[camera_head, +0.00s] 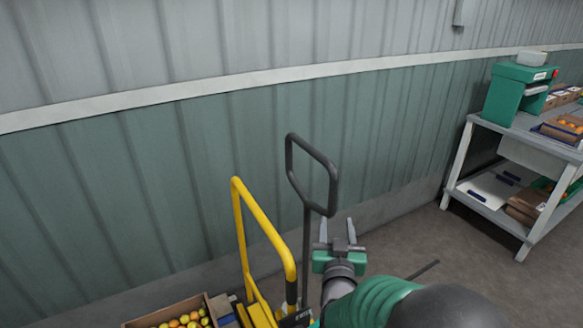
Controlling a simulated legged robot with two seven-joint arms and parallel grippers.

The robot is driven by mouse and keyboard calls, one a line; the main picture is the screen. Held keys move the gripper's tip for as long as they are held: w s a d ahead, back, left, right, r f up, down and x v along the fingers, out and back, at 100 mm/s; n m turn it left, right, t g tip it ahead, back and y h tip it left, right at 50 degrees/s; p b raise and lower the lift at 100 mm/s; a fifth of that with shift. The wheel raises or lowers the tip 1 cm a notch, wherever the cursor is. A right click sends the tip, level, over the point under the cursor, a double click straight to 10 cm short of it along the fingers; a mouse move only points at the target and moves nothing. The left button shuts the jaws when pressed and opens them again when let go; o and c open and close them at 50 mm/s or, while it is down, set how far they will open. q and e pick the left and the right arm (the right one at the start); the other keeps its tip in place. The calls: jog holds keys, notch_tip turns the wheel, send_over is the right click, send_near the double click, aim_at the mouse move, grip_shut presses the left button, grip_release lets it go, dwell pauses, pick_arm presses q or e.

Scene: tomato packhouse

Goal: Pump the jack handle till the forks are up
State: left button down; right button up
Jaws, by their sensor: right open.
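The jack handle (333,190) is a dark grey loop on a thin upright shaft, standing near the middle of the head view. My right gripper (337,224) is just below and right of the loop, with its two fingers apart and nothing between them. It looks close to the shaft; I cannot tell whether it touches. A yellow tubular frame (240,215) stands left of the handle. The forks cannot be made out, and the foot of the jack is cut off by the bottom edge. My left gripper is not in view.
A corrugated wall (120,190) runs behind the handle. A crate of tomatoes (150,318) is at bottom left. At right stands a bench (467,150) with a green machine (500,97) and boxes. Bare floor (440,240) lies between; a dark bar (423,270) shows beside my right arm.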

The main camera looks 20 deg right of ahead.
aim_at(331, 196)
jog(key=x, duration=0.6)
jog(key=a+r+x, duration=0.1)
jog(key=x, duration=0.2)
jog(key=shift+w+d, duration=0.15)
jog(key=shift+w, duration=0.35)
jog(key=w+d, duration=0.3)
jog(key=d, duration=0.1)
jog(key=shift+w, duration=0.7)
jog(key=shift+w+a, duration=0.15)
jog(key=shift+a, duration=0.05)
jog(key=shift+a+r, duration=0.15)
jog(key=shift+a, duration=0.2)
jog(key=c, duration=0.4)
jog(key=shift+d, duration=0.4)
grip_shut()
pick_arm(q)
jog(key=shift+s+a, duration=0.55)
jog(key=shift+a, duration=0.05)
pick_arm(e)
jog(key=shift+a, duration=0.15)
